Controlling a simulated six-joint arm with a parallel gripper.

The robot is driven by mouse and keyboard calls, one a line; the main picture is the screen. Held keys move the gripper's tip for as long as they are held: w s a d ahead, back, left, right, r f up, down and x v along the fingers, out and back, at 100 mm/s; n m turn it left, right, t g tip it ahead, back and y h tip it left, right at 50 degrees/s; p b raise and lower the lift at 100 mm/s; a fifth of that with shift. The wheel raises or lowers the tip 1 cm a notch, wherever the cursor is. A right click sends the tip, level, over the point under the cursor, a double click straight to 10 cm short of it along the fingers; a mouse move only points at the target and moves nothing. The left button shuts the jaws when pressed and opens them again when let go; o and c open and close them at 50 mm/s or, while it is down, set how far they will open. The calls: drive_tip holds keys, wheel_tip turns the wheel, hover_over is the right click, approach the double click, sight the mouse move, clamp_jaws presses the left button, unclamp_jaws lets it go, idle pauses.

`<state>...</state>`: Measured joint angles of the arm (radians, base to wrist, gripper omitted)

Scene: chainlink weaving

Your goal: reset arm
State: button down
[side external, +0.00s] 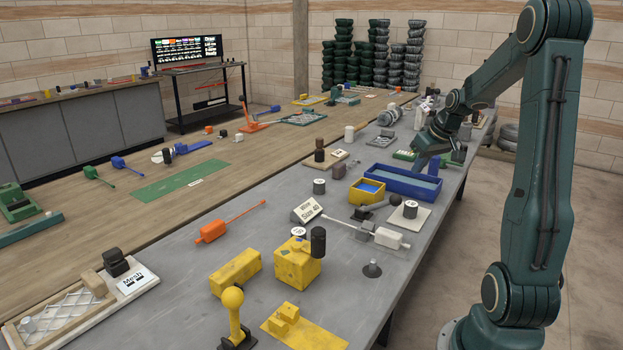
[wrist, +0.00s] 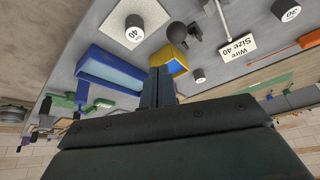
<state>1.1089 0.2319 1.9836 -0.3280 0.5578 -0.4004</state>
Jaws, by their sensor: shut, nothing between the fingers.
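My gripper (side external: 421,163) is above the far part of the grey table (side external: 185,315), near the blue tray (side external: 402,186). In the wrist view its two dark fingers (wrist: 158,84) are together with nothing between them. The blue tray (wrist: 92,72) and the yellow box with a blue inside (wrist: 176,62) show beyond and beside the fingertips. In the side view the yellow box (side external: 366,196) stands just in front of the blue tray. The fingertips are small and partly lost against the dark arm in the side view.
A "Wire Size 40" sign (side external: 307,211), a spool on a pale plate (side external: 410,209) and a white-and-grey tool (side external: 377,235) stand near the tray. Yellow blocks (side external: 297,262) and a mesh frame (side external: 65,308) are at the front. A wooden table (side external: 90,230) lies at the left.

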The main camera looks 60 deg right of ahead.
drive_tip(key=w+a+r+n, duration=0.15)
drive_tip(key=a+r, duration=0.25)
drive_tip(key=a, duration=0.7)
drive_tip(key=w+a+r+n, duration=0.15)
drive_tip(key=a+r, duration=0.25)
drive_tip(key=a, duration=0.7)
drive_tip(key=s+a+n+t+y, duration=0.1)
drive_tip(key=s+a+n+y, duration=0.1)
drive_tip(key=s+a, duration=0.9)
drive_tip(key=shift+s+a+n, duration=0.3)
drive_tip(key=shift+a, duration=1.35)
drive_tip(key=shift+f, duration=0.1)
